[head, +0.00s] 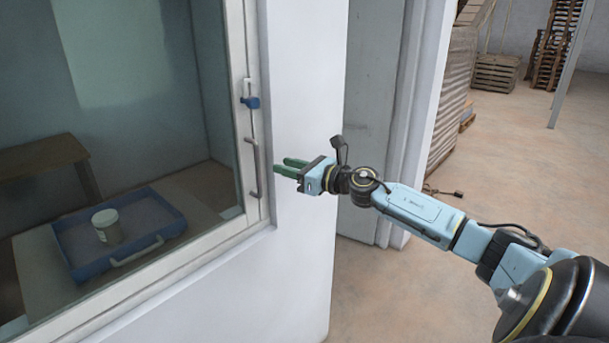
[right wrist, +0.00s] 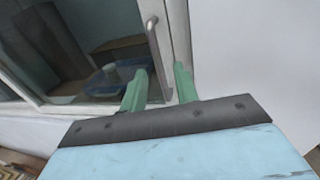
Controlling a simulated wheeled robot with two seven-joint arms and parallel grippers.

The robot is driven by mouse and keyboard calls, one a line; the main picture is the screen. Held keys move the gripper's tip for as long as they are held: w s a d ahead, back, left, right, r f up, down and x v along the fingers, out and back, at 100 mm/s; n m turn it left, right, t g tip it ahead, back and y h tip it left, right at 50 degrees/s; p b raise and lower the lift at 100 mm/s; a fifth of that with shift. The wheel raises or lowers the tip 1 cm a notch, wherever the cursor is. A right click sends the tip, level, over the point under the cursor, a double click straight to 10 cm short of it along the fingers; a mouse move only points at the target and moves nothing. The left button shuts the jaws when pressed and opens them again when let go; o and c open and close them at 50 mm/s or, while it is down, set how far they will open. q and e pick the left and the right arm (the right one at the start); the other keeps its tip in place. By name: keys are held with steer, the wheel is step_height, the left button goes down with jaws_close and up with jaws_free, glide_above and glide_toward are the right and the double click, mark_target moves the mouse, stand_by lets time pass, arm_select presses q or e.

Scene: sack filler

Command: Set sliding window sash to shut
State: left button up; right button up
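The sliding window sash (head: 237,95) is a glazed panel with a white frame at the left in the head view. Its right edge stands close along the right side of the window frame; I cannot tell whether a gap is left. My right gripper (head: 281,168) is open and empty, just right of the handle. In the right wrist view its green fingers (right wrist: 160,70) are apart, with the handle (right wrist: 154,45) beyond, between their tips. My left gripper is out of view.
Behind the glass, a blue tray (head: 78,268) holds a small jar (head: 106,226), and a brown table (head: 45,155) stands further back. A white wall (head: 305,100) borders the window. Open floor (head: 535,180) lies to the right, with a wooden crate (head: 496,73) far back.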

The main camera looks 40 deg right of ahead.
steer(key=shift+b+v, duration=0.5)
steer(key=shift+v, duration=1.75)
steer(key=s+d+f+m+g+h+b, duration=0.1)
steer(key=d+f+m+h, duration=0.2)
steer(key=f+m, duration=0.5)
steer(key=s+d+f+m+g+h, duration=0.1)
steer(key=s+d+f+m+h, duration=0.2)
steer(key=f, duration=1)
steer(key=s+a+f+m+g+h, duration=0.1)
steer(key=s+f+m, duration=0.25)
steer(key=f, duration=0.45)
steer(key=s+f+m+g+b, duration=0.1)
steer(key=s+f+m+g, duration=0.2)
steer(key=f, duration=0.4)
steer(key=s+a+f+m+h, duration=0.1)
steer(key=s+f+m, duration=0.2)
steer(key=f+m, duration=0.35)
steer(key=s+a+f+m+g+y+b, duration=0.1)
steer(key=s+a+f+m+g, duration=0.35)
steer(key=s+a+f, duration=0.6)
steer(key=s+a+f+m+g+y+b, duration=0.1)
steer(key=s+a+f+m+g, duration=0.35)
steer(key=s+f, duration=0.95)
steer(key=s+a+f+m+g+y, duration=0.1)
steer(key=s+a+f+m, duration=0.2)
steer(key=s+a, duration=0.7)
steer(key=shift+s+a+f+m, duration=0.25)
steer(key=shift+a+f+m, duration=0.15)
steer(key=shift+a, duration=0.75)
